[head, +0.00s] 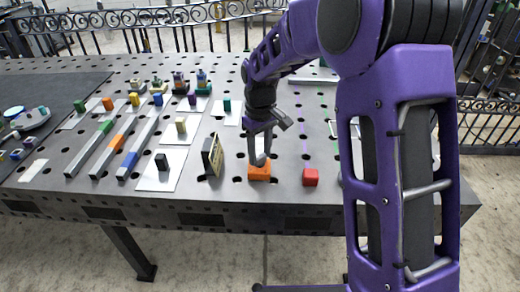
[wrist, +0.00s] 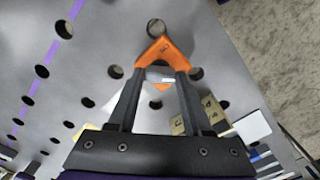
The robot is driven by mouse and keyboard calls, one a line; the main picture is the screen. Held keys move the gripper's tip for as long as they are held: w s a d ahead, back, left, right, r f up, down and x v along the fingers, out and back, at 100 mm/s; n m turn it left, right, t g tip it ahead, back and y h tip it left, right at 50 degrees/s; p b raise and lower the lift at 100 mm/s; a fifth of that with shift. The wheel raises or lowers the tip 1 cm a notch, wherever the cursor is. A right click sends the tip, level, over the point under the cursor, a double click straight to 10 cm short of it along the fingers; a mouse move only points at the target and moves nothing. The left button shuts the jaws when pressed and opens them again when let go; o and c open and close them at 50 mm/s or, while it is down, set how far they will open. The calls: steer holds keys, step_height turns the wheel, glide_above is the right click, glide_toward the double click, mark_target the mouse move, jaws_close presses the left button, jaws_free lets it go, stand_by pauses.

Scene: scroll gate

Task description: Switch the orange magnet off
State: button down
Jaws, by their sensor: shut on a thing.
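The orange magnet (head: 259,173) sits on the perforated metal table near its front edge. In the wrist view it shows as an orange angled piece (wrist: 160,50) at my fingertips. My gripper (head: 260,157) points down onto it from above. In the wrist view my gripper (wrist: 160,77) has its two dark fingers against the magnet, and they appear shut on it. A small pale part shows between the fingers. The fingers hide part of the magnet, and I cannot make out its switch position.
Farther left are long metal bars (head: 138,145), white sheets and several coloured blocks. The front table edge is close.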

mark_target(260, 156)
steer(key=m, duration=0.4)
steer(key=shift+r+p, duration=0.1)
steer(key=shift+p, duration=0.3)
steer(key=shift+m+p, duration=0.3)
steer(key=shift+m, duration=1.8)
steer(key=shift+c, duration=1.6)
jaws_free()
step_height(260, 156, up, 17)
steer(key=p, duration=0.2)
steer(key=shift+r, duration=0.15)
